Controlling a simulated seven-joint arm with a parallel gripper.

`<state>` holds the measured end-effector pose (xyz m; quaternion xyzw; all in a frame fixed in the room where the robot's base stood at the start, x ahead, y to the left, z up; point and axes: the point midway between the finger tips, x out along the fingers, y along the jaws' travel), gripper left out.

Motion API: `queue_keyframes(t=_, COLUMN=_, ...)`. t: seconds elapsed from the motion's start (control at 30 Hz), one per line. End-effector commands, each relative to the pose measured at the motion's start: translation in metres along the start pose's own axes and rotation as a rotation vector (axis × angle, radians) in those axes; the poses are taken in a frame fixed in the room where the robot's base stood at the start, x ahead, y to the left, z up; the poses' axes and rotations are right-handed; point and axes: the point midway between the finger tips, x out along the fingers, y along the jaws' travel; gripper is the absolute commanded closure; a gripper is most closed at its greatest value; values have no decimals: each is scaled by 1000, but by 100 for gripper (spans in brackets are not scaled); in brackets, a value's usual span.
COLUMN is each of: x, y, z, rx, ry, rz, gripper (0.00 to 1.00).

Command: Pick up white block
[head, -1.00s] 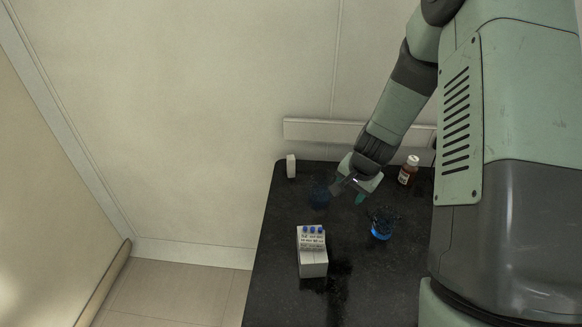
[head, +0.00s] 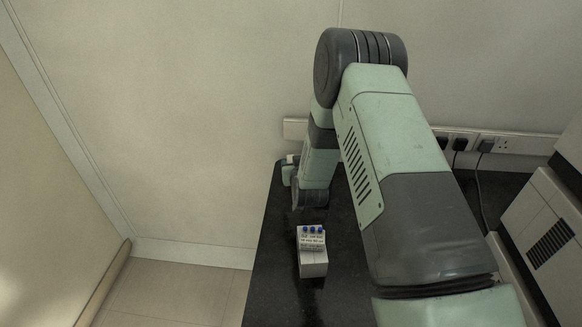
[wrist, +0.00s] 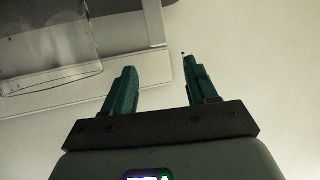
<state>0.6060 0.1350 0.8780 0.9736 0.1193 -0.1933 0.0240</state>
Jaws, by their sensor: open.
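A small white block (head: 290,157) stands at the back left corner of the black table in the head view, mostly hidden by my gripper, so only its upper end shows. My gripper (head: 288,176) is right at the block in that view; I cannot tell whether they touch. In the wrist view my gripper (wrist: 159,63) has its two green fingers spread apart, with only pale background between them. I cannot make out the block in the wrist view.
A pale rack (head: 312,262) with several blue-topped vials stands on the black table (head: 272,240), nearer than my gripper. A clear glass vessel (wrist: 50,45) shows upper left in the wrist view. The wall is close behind. A pale machine (head: 550,225) stands at right.

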Motion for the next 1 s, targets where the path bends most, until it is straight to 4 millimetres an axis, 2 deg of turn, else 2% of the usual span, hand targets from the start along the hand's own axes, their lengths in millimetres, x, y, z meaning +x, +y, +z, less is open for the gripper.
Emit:
queue_keyframes(t=0.3, x=44, y=0, z=1, rx=1, ry=1, rz=1, gripper=43)
queue_keyframes(t=0.53, x=60, y=0, z=1, rx=1, ry=0, rz=1, gripper=43)
queue_keyframes(t=0.8, x=96, y=0, z=1, rx=1, ry=0, rz=1, gripper=43)
queue_keyframes(t=1.0, x=106, y=0, z=1, rx=1, ry=0, rz=1, gripper=43)
